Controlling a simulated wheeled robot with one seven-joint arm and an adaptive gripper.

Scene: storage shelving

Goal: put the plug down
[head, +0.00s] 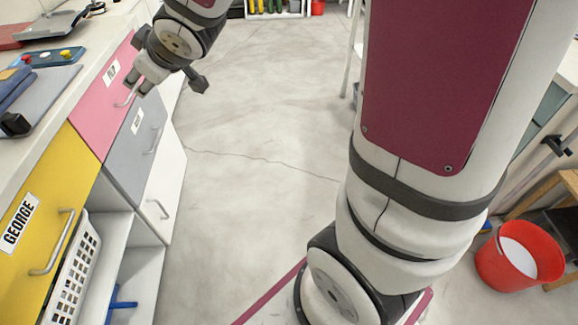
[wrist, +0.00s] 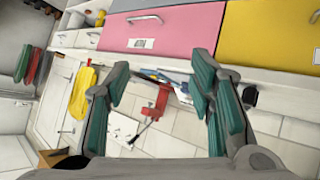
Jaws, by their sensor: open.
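I cannot pick out a plug with certainty in either view. My gripper (head: 139,86) is at the front of the pink drawer (head: 104,88), close to its handle, in the head view. In the wrist view my gripper (wrist: 160,78) has its two teal-padded fingers spread wide, with nothing held between them. A small black object (head: 15,124) lies on the counter at the left of the head view; its kind is unclear. A dark object (wrist: 250,95) also shows beside the right finger in the wrist view.
The white counter (head: 90,42) carries a blue panel with coloured knobs (head: 50,57) and a grey-blue item. Below are a grey drawer (head: 133,128), a yellow drawer (head: 35,215) and a white basket (head: 75,270). A red bucket (head: 518,258) stands at right. The middle floor is clear.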

